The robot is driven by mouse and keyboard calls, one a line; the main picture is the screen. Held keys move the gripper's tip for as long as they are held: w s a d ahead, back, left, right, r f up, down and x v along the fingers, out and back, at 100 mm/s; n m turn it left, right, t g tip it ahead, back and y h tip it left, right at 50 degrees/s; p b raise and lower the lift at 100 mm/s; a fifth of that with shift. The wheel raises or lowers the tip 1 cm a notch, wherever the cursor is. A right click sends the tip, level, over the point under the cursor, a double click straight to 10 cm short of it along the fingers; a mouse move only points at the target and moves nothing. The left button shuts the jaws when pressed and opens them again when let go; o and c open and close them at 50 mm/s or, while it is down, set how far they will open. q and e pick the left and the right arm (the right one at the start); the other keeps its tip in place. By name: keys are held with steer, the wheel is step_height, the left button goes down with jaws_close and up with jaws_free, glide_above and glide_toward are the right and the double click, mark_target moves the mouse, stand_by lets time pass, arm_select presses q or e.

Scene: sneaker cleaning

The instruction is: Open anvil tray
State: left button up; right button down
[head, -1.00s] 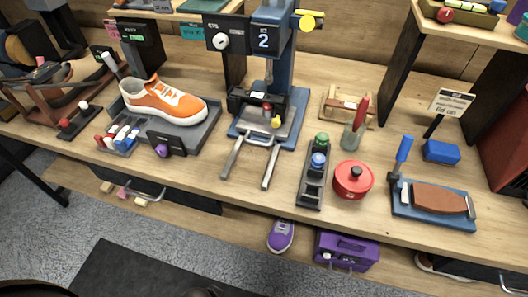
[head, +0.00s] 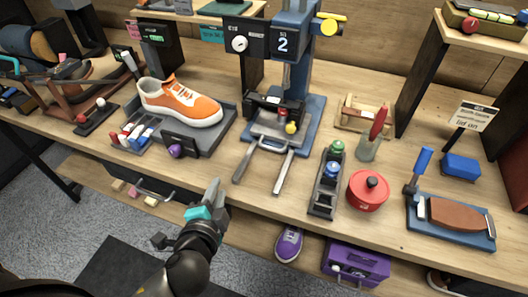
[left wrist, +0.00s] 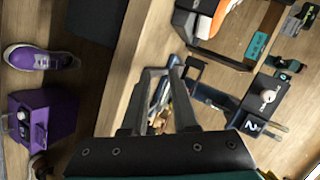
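The blue press (head: 290,62) marked "2" stands on the bench. The anvil tray (head: 281,126) sits low in its base, with a thin looped handle (head: 270,149) at its front. Two grey bars stick out toward the bench's front edge. My left gripper (head: 212,194) is in front of the bench edge, left of the bars and apart from the tray. In the left wrist view its two grey fingers (left wrist: 161,72) are spread with a gap and nothing clearly held between them. The press's black box (left wrist: 265,98) shows at the right there. My right gripper is not in view.
An orange sneaker (head: 180,102) on a grey stand is left of the press. A bottle rack (head: 326,182), a red pot (head: 368,190) and a blue board (head: 483,236) are to the right. A purple sneaker (head: 289,243) and a purple box (head: 356,262) are below.

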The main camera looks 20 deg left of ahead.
mark_target(264, 161)
arm_select(q)
steer(key=w+d+r+m+t+h, duration=0.1)
steer(key=d+m+t+h, duration=0.3)
steer(key=m, duration=0.3)
steer(key=shift+g, duration=0.8)
steer(key=x, duration=1.5)
steer(key=shift+w+d+r, duration=0.15)
steer(key=shift+d, duration=0.2)
jaws_close()
